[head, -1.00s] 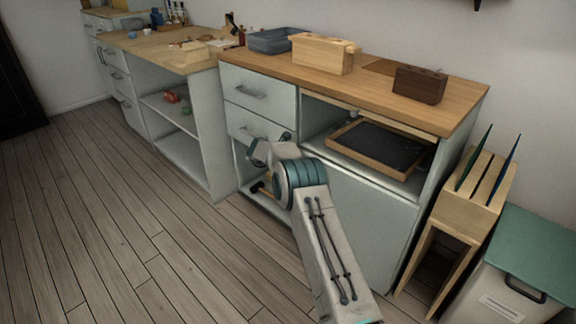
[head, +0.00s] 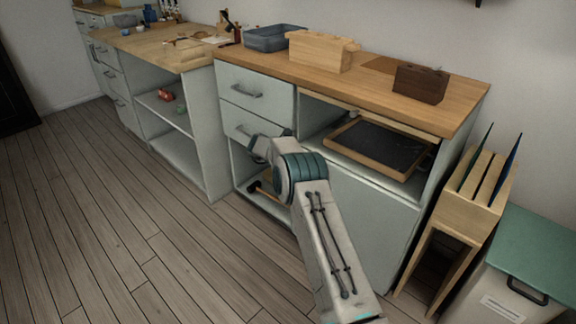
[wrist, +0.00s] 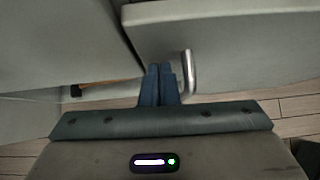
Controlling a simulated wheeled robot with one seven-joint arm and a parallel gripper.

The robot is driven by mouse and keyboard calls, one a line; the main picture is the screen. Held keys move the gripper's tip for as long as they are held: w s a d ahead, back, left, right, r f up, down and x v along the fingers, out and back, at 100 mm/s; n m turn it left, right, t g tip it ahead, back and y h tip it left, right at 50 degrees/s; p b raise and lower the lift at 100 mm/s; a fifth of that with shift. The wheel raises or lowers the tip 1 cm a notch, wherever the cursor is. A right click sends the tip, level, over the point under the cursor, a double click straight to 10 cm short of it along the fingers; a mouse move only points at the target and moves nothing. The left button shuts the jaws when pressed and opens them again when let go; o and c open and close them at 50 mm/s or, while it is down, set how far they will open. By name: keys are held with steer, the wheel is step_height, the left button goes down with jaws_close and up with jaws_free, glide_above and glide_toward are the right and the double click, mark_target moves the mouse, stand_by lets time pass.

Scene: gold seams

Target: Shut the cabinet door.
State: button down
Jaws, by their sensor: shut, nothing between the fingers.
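The pale grey cabinet (head: 255,88) stands under the wooden worktop, with two handled drawers at its upper left. The lower left compartment (head: 240,170) is open to view. A plain grey panel (head: 372,215) fronts the lower right; my arm hides part of it, and I cannot tell whether it is the door. In the wrist view, my gripper (wrist: 159,72) is shut and empty. Its fingertips are just left of a metal bar handle (wrist: 188,72) on a pale panel (wrist: 235,38); contact is unclear.
A framed dark tray (head: 378,148) lies in the upper right bay. A wooden rack (head: 470,205) and a green-topped bin (head: 530,250) stand at the right. A hammer-like tool (head: 262,188) lies in the lower left compartment. The floor (head: 110,230) at left is clear.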

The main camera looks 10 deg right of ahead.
steer(key=s+a+f+p+v, duration=0.1)
steer(key=f+p+v, duration=0.15)
steer(key=v, duration=0.95)
step_height(320, 180, up, 25)
steer(key=w+a+n+t+y+p, duration=0.1)
steer(key=a+n+t+y+p, duration=0.15)
steer(key=n+t+p, duration=0.65)
steer(key=s+a+r+n+g+y+p, duration=0.1)
steer(key=s+a+r+n+y+p, duration=0.2)
steer(key=r+n, duration=0.5)
steer(key=s+r+n+y+p, duration=0.3)
steer(key=s+r+n, duration=0.3)
steer(key=r+n, duration=0.15)
steer(key=s+d+r+n+g+p, duration=0.1)
steer(key=s+d+n+g+p, duration=0.2)
steer(key=s+n, duration=0.4)
steer(key=s+d+r+n+g+p, duration=0.1)
steer(key=s+d+n+g+p, duration=0.2)
steer(key=s+n, duration=0.5)
steer(key=s+d+r+n+g+h+p, duration=0.1)
steer(key=s+d+n+g+p, duration=0.2)
steer(key=s, duration=2.2)
steer(key=n+g+p, duration=0.1)
steer(key=n+p, duration=0.2)
steer(key=n, duration=0.1)
steer(key=shift+r+p, duration=0.35)
steer(key=shift+r, duration=0.05)
